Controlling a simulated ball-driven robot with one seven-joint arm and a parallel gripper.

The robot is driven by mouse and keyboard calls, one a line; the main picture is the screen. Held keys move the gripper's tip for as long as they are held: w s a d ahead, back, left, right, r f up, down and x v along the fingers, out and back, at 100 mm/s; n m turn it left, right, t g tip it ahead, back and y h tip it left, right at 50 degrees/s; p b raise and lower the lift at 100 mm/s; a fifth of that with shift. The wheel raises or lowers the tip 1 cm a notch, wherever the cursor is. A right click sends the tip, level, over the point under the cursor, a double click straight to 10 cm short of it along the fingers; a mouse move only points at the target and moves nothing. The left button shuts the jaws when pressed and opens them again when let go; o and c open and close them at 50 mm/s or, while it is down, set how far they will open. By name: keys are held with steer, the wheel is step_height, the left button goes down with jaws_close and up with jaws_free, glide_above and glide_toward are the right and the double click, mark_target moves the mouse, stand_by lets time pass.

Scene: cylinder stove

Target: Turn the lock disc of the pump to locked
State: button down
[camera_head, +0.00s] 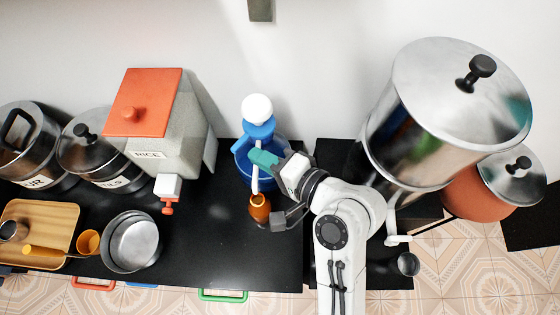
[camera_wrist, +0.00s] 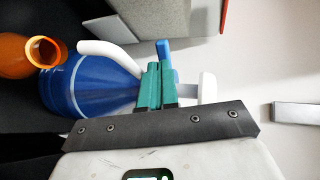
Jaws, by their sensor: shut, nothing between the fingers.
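The pump bottle (camera_head: 242,170) is blue and stands near the back edge of the black counter. Its white knob (camera_head: 257,108) is on top, with the blue lock disc (camera_head: 259,130) just below it. In the wrist view the bottle (camera_wrist: 90,88) lies sideways, and part of the disc (camera_wrist: 163,49) shows beyond my fingers. The white spout (camera_wrist: 108,54) points toward an orange vessel (camera_wrist: 35,54). My gripper (camera_head: 262,158) has teal fingers, shut and empty, beside the bottle's neck just below the disc. In the wrist view the fingers (camera_wrist: 159,72) hide much of the neck and disc; contact is unclear.
The orange vessel (camera_head: 260,209) stands in front of the bottle under the spout. A rice dispenser (camera_head: 175,130) is to the left, with a steel pot (camera_head: 131,242) in front. A large steel urn (camera_head: 430,120) stands right of my arm. Counter between dispenser and bottle is clear.

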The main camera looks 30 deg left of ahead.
mark_target(239, 149)
steer(key=shift+x, duration=1.2)
steer(key=shift+s+a+r+p, duration=0.25)
steer(key=shift+a+p, duration=0.25)
steer(key=shift+p, duration=0.4)
steer(key=shift+s+a+f, duration=0.15)
steer(key=shift+a+f, duration=0.05)
steer(key=shift+a, duration=0.2)
steer(key=shift+d, duration=0.15)
steer(key=shift+w+d+p, duration=0.35)
steer(key=shift+w+d, duration=0.05)
steer(key=shift+d, duration=0.25)
